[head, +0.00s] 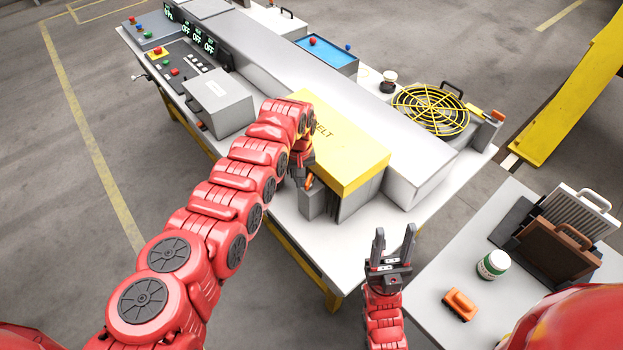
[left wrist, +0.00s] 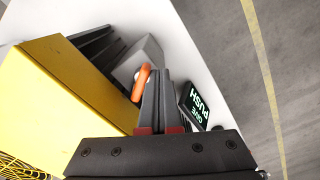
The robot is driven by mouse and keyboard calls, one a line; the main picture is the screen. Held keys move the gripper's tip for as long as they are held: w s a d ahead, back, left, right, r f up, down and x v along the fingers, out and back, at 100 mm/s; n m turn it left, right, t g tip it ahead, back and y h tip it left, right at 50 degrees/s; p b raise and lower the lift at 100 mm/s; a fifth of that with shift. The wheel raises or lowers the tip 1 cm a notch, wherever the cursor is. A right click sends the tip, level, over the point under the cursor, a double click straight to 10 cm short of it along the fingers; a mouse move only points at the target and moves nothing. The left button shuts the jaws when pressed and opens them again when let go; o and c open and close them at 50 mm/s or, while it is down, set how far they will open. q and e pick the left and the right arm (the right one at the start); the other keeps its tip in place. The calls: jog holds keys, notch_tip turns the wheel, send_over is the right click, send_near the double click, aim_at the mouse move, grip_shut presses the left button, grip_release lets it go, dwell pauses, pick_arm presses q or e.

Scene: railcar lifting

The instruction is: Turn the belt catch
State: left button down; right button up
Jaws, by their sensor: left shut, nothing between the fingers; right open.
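The belt catch is a small orange lever (head: 309,182) beside the front face of the yellow belt cover (head: 345,165), by a grey block (head: 312,203). In the left wrist view the orange lever (left wrist: 142,82) stands just left of my fingertips. My left gripper (head: 301,176) is shut and empty, right beside the lever; whether it touches the lever I cannot tell. Its closed fingers show in the left wrist view (left wrist: 168,85). My left arm hides part of the cover's left end. My right gripper (head: 393,240) is open and empty, in front of the bench.
The white bench (head: 285,212) holds control panels, a grey box (head: 217,102) and a round yellow grille (head: 431,108). In the left wrist view a black "PUSH" display (left wrist: 197,103) is right of the fingers. A side table (head: 440,275) holds a white jar (head: 493,264) and an orange object (head: 459,304).

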pick_arm(q)
jog(key=shift+s+d+p, duration=0.25)
jog(key=shift+s+p, duration=0.15)
jog(key=shift+p, duration=0.45)
